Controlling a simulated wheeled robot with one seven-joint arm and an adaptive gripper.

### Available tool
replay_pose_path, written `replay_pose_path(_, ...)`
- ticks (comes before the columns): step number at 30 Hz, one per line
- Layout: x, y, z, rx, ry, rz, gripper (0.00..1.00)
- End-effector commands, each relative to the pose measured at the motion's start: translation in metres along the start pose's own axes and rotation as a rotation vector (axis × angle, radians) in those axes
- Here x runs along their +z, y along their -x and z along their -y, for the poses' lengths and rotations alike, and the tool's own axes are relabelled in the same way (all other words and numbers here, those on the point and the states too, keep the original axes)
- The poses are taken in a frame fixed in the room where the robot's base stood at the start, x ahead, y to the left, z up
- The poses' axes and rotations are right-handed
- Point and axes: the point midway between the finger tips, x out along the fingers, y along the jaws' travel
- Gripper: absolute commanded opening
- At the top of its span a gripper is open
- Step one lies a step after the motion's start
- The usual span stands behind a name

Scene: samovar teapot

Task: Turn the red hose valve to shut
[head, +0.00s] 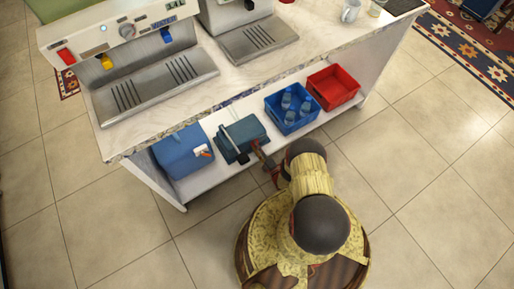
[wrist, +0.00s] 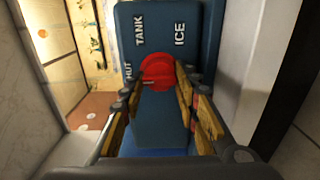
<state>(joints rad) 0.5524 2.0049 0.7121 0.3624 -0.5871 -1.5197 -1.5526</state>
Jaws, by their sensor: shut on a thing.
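The red hose valve (wrist: 158,70) is a round knob on the front of a dark teal box (wrist: 151,124) in the wrist view. White labels on the box read TANK and ICE, and a partly covered one at the left ends in HUT. My gripper (wrist: 163,80) has one finger on each side of the valve and is shut on it. I cannot tell which label the valve points to. In the head view the teal box (head: 242,134) stands on the lower shelf, with my gripper (head: 258,148) at its front right; the valve is hidden there.
On the same shelf (head: 232,174), a blue box (head: 182,151) stands left, a blue crate of bottles (head: 291,121) and a red crate (head: 335,84) right. The counter (head: 244,80) overhangs them and carries machines.

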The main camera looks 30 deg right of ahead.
Motion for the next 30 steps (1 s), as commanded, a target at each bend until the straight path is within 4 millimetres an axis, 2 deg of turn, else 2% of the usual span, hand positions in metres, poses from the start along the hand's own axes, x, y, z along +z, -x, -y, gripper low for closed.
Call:
replay_pose_path(7,-0.0017,0.0018,0.0019,-0.004,-0.002,-0.001,0.06)
replay_pose_path(8,-0.0017,0.0018,0.0019,-0.005,-0.002,-0.001,0.32)
replay_pose_path(17,-0.0008,0.0008,0.0009,-0.002,-0.001,-0.001,0.49)
replay_pose_path(30,0.0004,-0.0007,-0.004,0.0,-0.001,0.0,0.5)
